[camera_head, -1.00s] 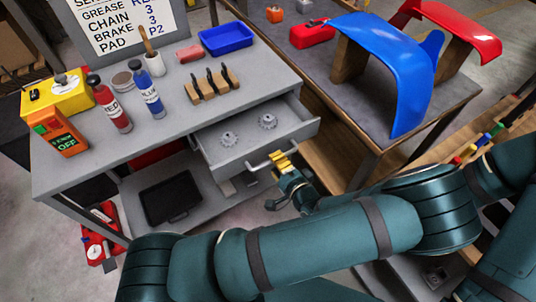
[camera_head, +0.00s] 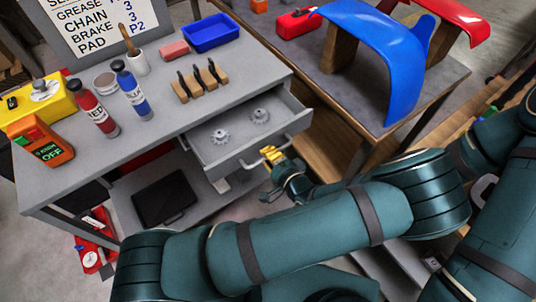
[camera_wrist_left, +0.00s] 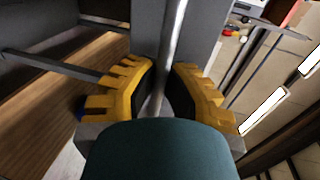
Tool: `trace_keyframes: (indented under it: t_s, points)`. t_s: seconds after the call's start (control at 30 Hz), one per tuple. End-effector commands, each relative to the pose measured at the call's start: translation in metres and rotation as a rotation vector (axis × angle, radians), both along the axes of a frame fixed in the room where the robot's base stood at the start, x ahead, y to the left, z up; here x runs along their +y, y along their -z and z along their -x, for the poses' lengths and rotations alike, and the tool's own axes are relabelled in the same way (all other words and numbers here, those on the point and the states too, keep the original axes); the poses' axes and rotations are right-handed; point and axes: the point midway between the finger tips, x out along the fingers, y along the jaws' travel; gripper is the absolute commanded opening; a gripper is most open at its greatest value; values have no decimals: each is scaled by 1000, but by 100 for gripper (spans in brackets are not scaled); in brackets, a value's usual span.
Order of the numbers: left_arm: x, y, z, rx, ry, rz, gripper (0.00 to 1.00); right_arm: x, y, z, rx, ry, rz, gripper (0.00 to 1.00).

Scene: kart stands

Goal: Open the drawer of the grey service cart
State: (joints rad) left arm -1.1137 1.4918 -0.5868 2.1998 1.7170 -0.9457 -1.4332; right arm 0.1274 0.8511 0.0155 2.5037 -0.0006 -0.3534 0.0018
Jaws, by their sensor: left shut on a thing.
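The grey service cart (camera_head: 70,178) stands at the left in the head view. Its drawer (camera_head: 243,153) is pulled out from under the top and holds two small grey gears (camera_head: 220,136). My left gripper (camera_head: 271,154) is at the drawer's front, shut on the bar handle (camera_head: 245,163). In the left wrist view, the metal handle bar (camera_wrist_left: 171,50) runs between the yellow fingers of my left gripper (camera_wrist_left: 168,92). Part of the handle is hidden by the fingers. My right gripper is not seen.
On the cart top are a red bottle (camera_head: 100,115), a blue bottle (camera_head: 131,92), a wooden tool block (camera_head: 200,82) and a blue tray (camera_head: 211,33). A second table (camera_head: 335,93) with a blue fender (camera_head: 385,60) stands close to the drawer's right. A black tray (camera_head: 165,199) lies on the lower shelf.

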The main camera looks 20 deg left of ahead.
Motion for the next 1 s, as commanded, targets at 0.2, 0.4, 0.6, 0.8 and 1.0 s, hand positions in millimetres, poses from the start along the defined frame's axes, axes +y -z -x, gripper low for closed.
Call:
trace_keyframes:
  t_s: [0.2,0.4,0.6,0.8,1.0]
  points:
    - [-3,-1,2,1,0,1,0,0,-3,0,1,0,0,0]
    - [-26,-1,20,4,0,2,0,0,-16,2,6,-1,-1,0]
    - [-40,0,32,4,0,0,0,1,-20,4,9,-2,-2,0]
    - [-41,1,33,2,-2,-1,0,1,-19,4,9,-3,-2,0]
    - [-40,1,32,2,-2,-1,41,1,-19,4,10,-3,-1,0]
